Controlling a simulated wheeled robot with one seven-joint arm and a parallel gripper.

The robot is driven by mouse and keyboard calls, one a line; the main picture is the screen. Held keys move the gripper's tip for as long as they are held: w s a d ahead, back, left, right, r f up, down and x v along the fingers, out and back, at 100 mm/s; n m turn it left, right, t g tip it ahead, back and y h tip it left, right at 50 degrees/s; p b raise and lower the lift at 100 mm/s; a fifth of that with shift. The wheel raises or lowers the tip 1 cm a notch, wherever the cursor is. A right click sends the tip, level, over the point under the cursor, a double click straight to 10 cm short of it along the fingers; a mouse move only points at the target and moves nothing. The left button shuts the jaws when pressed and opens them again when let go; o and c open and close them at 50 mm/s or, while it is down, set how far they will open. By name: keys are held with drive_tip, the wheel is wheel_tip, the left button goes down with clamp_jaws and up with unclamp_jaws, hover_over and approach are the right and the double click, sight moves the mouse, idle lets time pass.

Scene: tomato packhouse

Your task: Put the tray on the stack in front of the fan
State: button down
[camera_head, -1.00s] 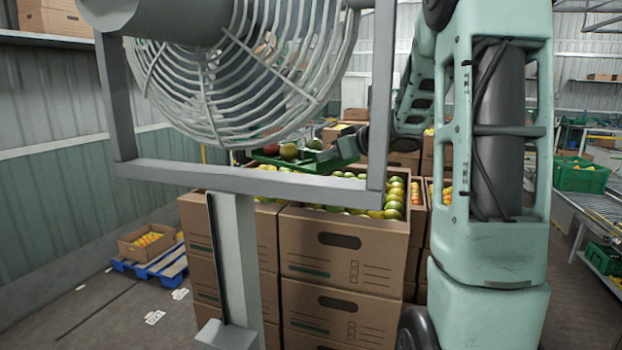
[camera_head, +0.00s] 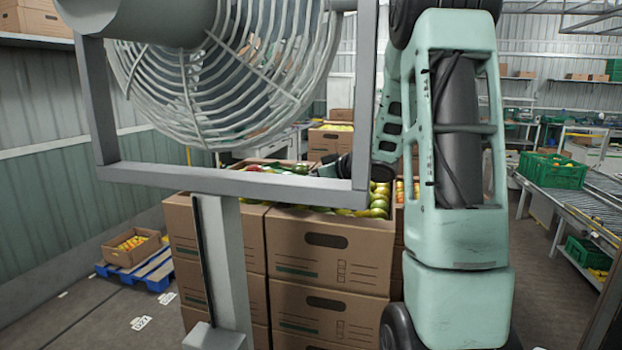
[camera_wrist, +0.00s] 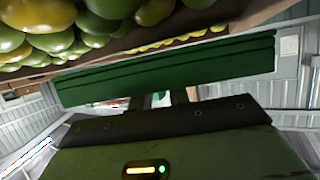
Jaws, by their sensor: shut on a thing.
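The fan (camera_head: 215,70), with a round wire guard in a grey frame on a post, stands close in front in the head view. Behind it is the stack (camera_head: 325,257) of brown cartons, the top ones full of green and yellowish tomatoes (camera_head: 378,203). My gripper (camera_head: 325,170) is over the stack, partly hidden by the fan frame. It is shut on the green tray (camera_wrist: 170,70), whose long wall crosses the wrist view. In the head view the tray is mostly hidden by the frame bar. I cannot tell whether it touches the stack.
A carton of orange fruit (camera_head: 132,245) sits on a blue pallet (camera_head: 140,270) at the left. Green crates (camera_head: 555,170) stand on a roller conveyor (camera_head: 575,205) at the right.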

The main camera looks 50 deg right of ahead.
drive_tip(key=shift+f, duration=0.3)
drive_tip(key=c, duration=1.3)
unclamp_jaws()
drive_tip(key=shift+s+f, duration=0.1)
drive_tip(key=shift+f, duration=0.05)
drive_tip(key=shift+c, duration=0.2)
drive_tip(key=shift+a+f, duration=0.1)
drive_tip(key=shift+r, duration=0.25)
drive_tip(key=r+b+v, duration=0.1)
drive_tip(key=v, duration=1.1)
drive_tip(key=shift+b, duration=0.3)
drive_tip(key=shift+r, duration=0.1)
